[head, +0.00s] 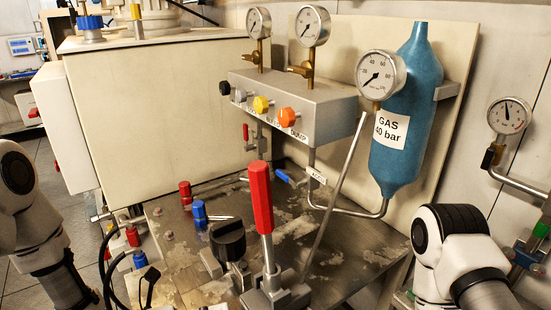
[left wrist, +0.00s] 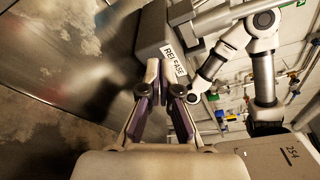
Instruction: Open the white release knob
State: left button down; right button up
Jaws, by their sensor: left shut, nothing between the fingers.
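The white release knob (head: 240,96) looks like the small pale knob on the front of the grey manifold block (head: 325,117), between a black knob and a yellow knob. In the left wrist view a grey block (left wrist: 153,32) with a RELEASE label (left wrist: 174,60) lies just beyond my left gripper (left wrist: 160,76). The gripper's fingers have purple sides and are shut and empty. Its tips overlap the block's near end in the picture; I cannot tell whether they touch it. In the head view only links of my arms show, with both grippers out of frame.
The black knob (head: 224,88), yellow knob (head: 261,104) and orange knob (head: 286,117) share the block. A tall red lever (head: 261,197) and black knob (head: 227,240) rise from the worn metal table (head: 350,245). Gauges, pipes and a blue gas cylinder (head: 405,110) stand behind.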

pick_arm(q)
jog(key=shift+a+r, duration=0.2)
jog(key=shift+a, duration=0.1)
jog(key=p+v, duration=0.1)
jog(key=v, duration=0.1)
jog(key=s+p+v, duration=0.1)
jog(key=v, duration=0.1)
jog(key=shift+s+a+f+p, duration=0.1)
jog(key=shift+a+p, duration=0.05)
jog(key=shift+p, duration=0.15)
jog(key=shift+s+a+f, duration=0.15)
jog(key=shift+s+a, duration=0.15)
jog(key=shift+a, duration=0.05)
jog(key=shift+d+f, duration=0.1)
